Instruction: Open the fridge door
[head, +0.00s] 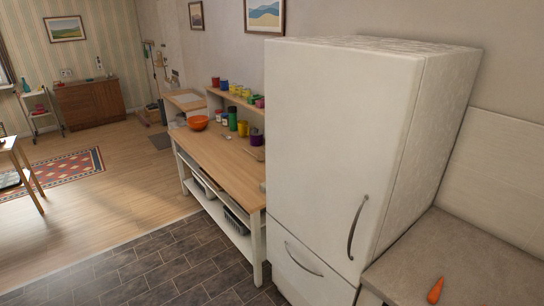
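The white fridge (335,130) stands right of the middle in the head view. Its tall upper door is shut and carries a curved grey handle (355,228) low on its right side. Below it is a lower door or drawer (310,280) with its own curved handle (303,260), also shut and cut off by the bottom edge. Neither my left nor my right gripper shows in the head view.
A grey counter (480,265) with a carrot (435,290) adjoins the fridge on the right. A wooden worktable (222,160) with an orange bowl (198,122) and several jars stands on its left. The dark tiled floor (150,270) in front of the table is clear.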

